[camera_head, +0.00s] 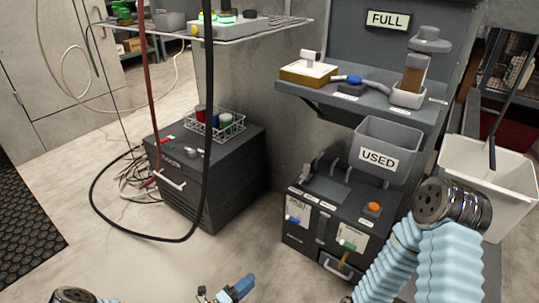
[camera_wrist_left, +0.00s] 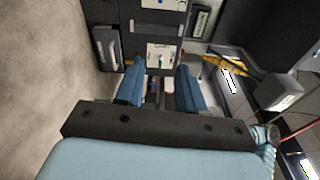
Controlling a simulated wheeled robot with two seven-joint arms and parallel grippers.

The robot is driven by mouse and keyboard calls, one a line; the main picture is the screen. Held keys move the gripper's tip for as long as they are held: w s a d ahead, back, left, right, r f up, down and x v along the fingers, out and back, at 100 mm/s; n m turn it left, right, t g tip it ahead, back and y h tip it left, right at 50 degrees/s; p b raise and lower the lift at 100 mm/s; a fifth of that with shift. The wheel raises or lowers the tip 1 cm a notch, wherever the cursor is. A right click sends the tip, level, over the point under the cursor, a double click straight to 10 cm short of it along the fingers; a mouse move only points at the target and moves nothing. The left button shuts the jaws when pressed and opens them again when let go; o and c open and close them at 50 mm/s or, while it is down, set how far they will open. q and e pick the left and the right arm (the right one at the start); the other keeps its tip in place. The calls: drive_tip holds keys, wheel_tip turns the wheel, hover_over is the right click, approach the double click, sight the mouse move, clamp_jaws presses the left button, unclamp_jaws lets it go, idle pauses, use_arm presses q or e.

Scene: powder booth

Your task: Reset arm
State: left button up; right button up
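My left gripper (camera_head: 228,291) shows at the bottom edge of the head view, low over the floor in front of the dark cabinets. In the left wrist view its two blue fingers (camera_wrist_left: 159,92) stand apart with nothing held between them. The cabinet front (camera_wrist_left: 150,22) is beyond the fingertips there. My right arm, in a light blue ribbed sleeve, rises at the lower right of the head view. Its gripper is not seen.
A dark control cabinet (camera_head: 329,222) with a USED bin (camera_head: 388,150) stands ahead. Above it is a shelf (camera_head: 376,98). A dark box (camera_head: 207,165) carries a wire basket (camera_head: 214,125). A black hose (camera_head: 208,110) loops down at left. A white bin (camera_head: 485,180) stands at right. Open floor lies at lower left.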

use_arm(q)
drive_tip(key=s+d+m+g+p, duration=0.1)
drive_tip(key=s+d+m+g, duration=0.2)
drive_tip(key=s+m+g, duration=0.55)
drive_tip(key=s+d+m+g+p, duration=0.1)
drive_tip(key=s+d+m+g, duration=0.2)
drive_tip(key=s+m+g, duration=0.6)
drive_tip(key=s+a+m+t+y+p, duration=0.1)
drive_tip(key=a+m+y, duration=0.35)
drive_tip(key=m, duration=0.45)
drive_tip(key=s+a+m+t+y, duration=0.25)
drive_tip(key=a+m, duration=0.25)
drive_tip(key=m, duration=0.5)
drive_tip(key=w+r+m, duration=0.1)
drive_tip(key=m, duration=0.1)
drive_tip(key=w+r+m+t+y, duration=0.1)
drive_tip(key=w, duration=0.1)
drive_tip(key=w+a+r+m, duration=0.1)
drive_tip(key=m, duration=0.1)
drive_tip(key=shift+w+r+m+t+p, duration=0.2)
drive_tip(key=shift+w+m+t+p, duration=0.05)
drive_tip(key=shift+m+t+p, duration=0.15)
